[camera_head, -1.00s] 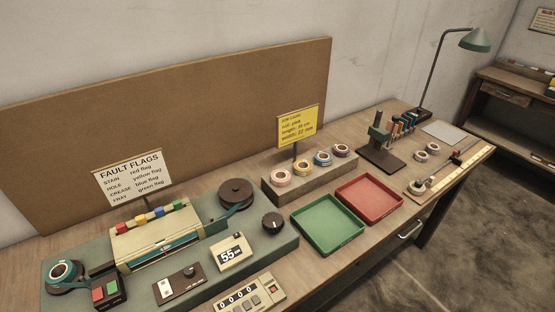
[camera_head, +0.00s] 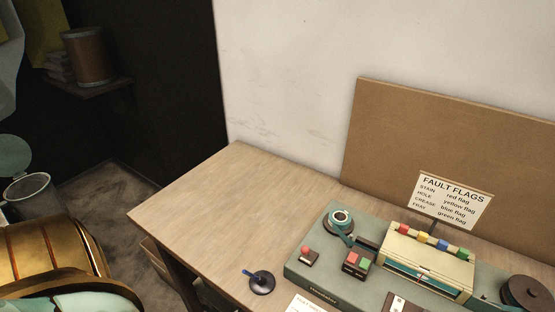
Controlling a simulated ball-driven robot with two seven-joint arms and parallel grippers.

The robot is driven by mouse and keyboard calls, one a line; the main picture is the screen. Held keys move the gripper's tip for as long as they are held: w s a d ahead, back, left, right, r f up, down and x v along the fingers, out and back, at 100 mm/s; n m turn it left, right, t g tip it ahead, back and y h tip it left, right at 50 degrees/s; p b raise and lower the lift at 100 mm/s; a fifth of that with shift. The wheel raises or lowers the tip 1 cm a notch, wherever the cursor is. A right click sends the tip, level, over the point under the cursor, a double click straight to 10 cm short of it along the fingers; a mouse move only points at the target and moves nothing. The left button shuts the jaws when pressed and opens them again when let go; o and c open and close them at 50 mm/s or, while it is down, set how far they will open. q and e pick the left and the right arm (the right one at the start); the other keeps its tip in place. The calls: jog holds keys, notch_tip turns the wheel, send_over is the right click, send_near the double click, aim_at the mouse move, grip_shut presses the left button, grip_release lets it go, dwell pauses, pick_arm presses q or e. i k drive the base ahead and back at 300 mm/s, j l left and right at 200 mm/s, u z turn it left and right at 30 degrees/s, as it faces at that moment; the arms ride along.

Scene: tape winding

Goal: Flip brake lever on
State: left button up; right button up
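The grey-green winding machine (camera_head: 312,275) sits on the table at the lower right, cut off by the picture's edge. On it are a spool of teal and white tape (camera_head: 340,219), a box with red and green buttons (camera_head: 356,263), a small dark box with a red knob (camera_head: 309,257), a cream unit (camera_head: 430,268) with coloured flags on top, and a dark reel (camera_head: 527,293). A dark panel (camera_head: 398,304) is cut off at the bottom edge. I cannot tell which part is the brake lever. Neither gripper is in view.
A round black base with a blue stick (camera_head: 262,282) stands left of the machine. A white card (camera_head: 312,304) lies at the front. The table's left part (camera_head: 225,205) is clear. A fault-flags sign (camera_head: 451,199) stands behind the machine. A bin (camera_head: 30,190) is at the far left.

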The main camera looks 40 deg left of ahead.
aim_at(304, 250)
jog(key=j+u, duration=0.2)
jog(key=u, duration=0.15)
jog(key=j+u, duration=0.2)
jog(key=u, duration=0.2)
jog(key=k, duration=0.05)
